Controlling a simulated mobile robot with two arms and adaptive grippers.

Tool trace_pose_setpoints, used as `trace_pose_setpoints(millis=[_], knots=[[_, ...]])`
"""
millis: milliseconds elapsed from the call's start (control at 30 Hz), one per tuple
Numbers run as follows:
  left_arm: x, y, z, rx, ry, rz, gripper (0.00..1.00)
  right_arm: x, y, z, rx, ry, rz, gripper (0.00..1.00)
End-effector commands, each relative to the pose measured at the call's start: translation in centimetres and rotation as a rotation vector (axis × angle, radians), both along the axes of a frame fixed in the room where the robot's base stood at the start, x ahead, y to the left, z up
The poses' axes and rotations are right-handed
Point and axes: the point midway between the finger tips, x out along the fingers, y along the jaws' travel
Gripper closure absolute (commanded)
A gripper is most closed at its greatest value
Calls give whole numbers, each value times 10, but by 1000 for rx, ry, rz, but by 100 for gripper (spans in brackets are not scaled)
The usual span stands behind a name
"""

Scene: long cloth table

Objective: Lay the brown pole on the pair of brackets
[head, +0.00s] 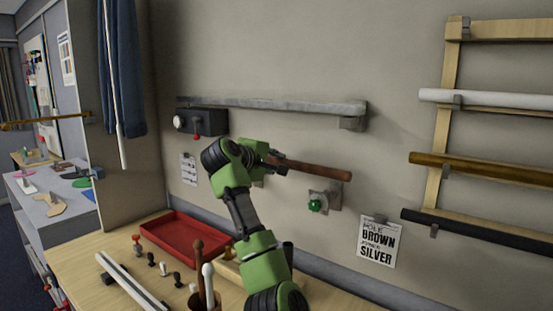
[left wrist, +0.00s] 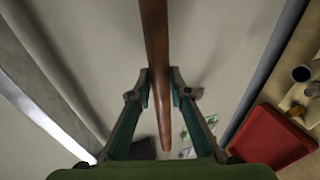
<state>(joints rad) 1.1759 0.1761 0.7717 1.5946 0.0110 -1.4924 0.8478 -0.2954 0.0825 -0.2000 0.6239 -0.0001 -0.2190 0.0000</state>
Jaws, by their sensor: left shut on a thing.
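The brown pole (head: 312,168) is in my left gripper (head: 268,160), out in front of the wall, and its free end points right. In the left wrist view the pole (left wrist: 155,35) runs between the two fingers of my left gripper (left wrist: 161,88), which are shut on it. A wall bracket (head: 334,196) with a green knob (head: 315,206) is just below the pole's right end. I cannot tell whether they touch. A small part behind my left gripper (head: 258,183) may be the other bracket; it is mostly hidden. My right gripper is not in view.
A grey shelf (head: 270,104) runs above the pole, with a dark box (head: 205,121) under its left end. A rack with several poles (head: 480,165) is at right. A red tray (head: 160,229) and small pegs stand on the table. A card (head: 378,241) reads BROWN, SILVER.

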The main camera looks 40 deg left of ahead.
Motion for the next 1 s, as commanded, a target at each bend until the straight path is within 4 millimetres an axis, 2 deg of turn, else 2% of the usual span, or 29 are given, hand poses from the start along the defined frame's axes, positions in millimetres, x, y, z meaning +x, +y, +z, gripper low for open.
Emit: trace_pose_setpoints(millis=[500,700,1000], knots=[[0,0,-48,1,-1,1,100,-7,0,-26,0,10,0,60],[0,0,-58,1,-3,0,100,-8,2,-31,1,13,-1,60],[0,0,-62,0,-2,0,100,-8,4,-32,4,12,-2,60]])
